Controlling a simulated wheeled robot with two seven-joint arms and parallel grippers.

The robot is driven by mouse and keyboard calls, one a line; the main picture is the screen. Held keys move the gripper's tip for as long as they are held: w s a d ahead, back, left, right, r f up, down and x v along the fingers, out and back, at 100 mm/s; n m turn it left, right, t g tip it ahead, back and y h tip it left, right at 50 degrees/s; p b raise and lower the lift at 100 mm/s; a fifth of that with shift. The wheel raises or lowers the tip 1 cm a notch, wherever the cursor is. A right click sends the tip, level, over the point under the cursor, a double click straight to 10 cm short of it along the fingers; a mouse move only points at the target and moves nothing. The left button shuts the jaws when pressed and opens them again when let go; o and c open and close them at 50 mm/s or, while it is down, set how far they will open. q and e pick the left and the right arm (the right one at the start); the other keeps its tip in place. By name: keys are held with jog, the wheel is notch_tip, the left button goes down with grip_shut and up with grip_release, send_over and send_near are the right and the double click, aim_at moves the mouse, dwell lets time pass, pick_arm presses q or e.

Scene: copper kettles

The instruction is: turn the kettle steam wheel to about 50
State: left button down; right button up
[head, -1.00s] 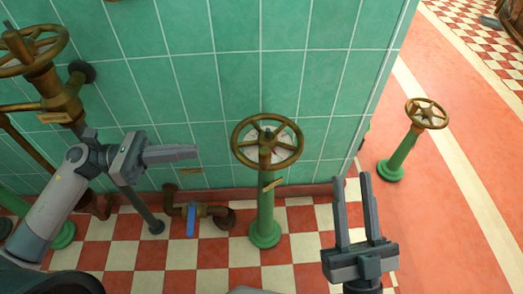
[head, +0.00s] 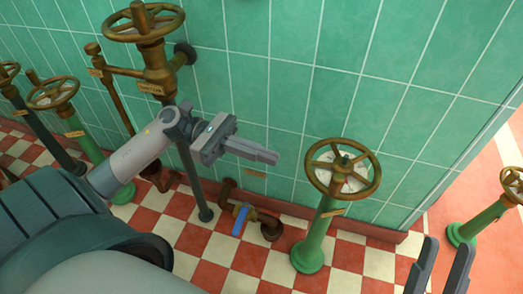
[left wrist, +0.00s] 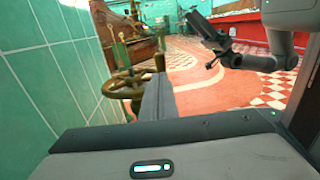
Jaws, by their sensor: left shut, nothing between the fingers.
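Several brass handwheels are in the head view, and their small tags are too small to read, so I cannot tell which is the kettle steam wheel. The nearest to my left gripper is a spoked brass wheel (head: 318,176) over a pale dial (head: 352,186) on a green post (head: 312,245). A big brass valve wheel (head: 118,27) is at the upper left. My left gripper (head: 279,158) is shut and empty, left of the green-post wheel and apparently apart from it. In the left wrist view a wheel (left wrist: 112,86) shows beside the finger. My right gripper (head: 449,243) is open at the lower right.
A green tiled wall (head: 290,75) stands behind the wheels. A low pipe with a blue lever (head: 240,220) is left of the green post. More wheels stand at the far left (head: 52,93) and right edge (head: 513,183). Checkered floor (head: 345,280) surrounds the posts.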

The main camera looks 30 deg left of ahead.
aim_at(307, 170)
pick_arm(q)
jog(key=d, duration=0.3)
jog(key=w+d, duration=0.1)
jog(key=d, duration=0.5)
jog(key=shift+w+d, duration=0.45)
jog(key=shift+d, duration=0.6)
pick_arm(e)
jog(key=shift+a+f, duration=0.15)
jog(key=shift+f, duration=0.2)
pick_arm(q)
jog(key=shift+d, duration=0.6)
pick_arm(e)
jog(key=shift+r, duration=0.4)
pick_arm(q)
jog(key=shift+a+f, duration=0.1)
jog(key=shift+a, duration=0.05)
pick_arm(e)
jog(key=shift+s+d, duration=0.15)
jog(key=shift+d, duration=0.05)
